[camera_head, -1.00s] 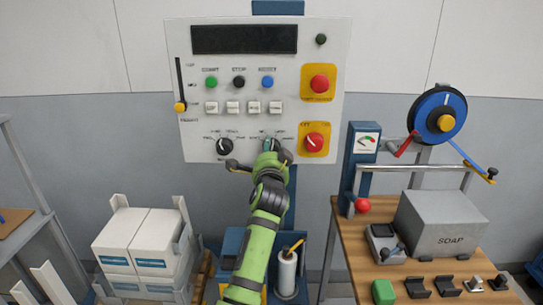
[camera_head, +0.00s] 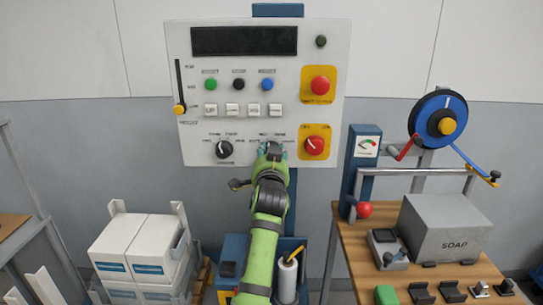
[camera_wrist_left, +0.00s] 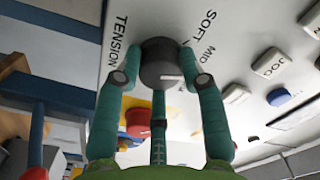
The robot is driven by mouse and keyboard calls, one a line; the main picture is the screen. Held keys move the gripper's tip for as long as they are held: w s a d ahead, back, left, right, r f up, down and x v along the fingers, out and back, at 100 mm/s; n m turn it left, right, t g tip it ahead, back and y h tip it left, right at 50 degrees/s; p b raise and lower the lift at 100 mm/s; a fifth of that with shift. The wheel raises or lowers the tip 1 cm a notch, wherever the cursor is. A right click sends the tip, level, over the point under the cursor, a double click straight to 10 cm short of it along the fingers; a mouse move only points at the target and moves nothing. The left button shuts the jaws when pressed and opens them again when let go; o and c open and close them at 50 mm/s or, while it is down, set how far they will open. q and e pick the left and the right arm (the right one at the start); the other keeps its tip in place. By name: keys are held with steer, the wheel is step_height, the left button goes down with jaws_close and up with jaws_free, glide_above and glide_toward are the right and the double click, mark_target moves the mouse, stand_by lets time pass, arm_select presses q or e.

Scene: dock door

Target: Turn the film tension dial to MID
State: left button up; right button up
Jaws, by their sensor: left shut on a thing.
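The film tension dial (camera_wrist_left: 160,62) is a dark round knob on the white control panel (camera_head: 185,60). In the left wrist view the words TENSION, SOFT and MID are printed around it. A short pale mark shows on the knob's near edge, on the side towards MID; its exact setting is unclear. My left gripper (camera_wrist_left: 160,80) has its teal fingers on either side of the dial and is shut on it. In the head view the left gripper (camera_head: 272,150) covers the dial almost wholly. My right gripper is in neither view.
Left of my gripper is another black dial (camera_head: 223,149); right of it is a red knob (camera_head: 314,146) on a yellow plate. White buttons (camera_head: 253,110) sit above. A wooden table (camera_head: 356,252) with a grey SOAP box (camera_head: 445,228) stands at the right.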

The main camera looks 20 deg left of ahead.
arm_select(q)
steer(key=shift+r, duration=0.1)
steer(key=o, duration=1.1)
steer(key=shift+o, duration=0.2)
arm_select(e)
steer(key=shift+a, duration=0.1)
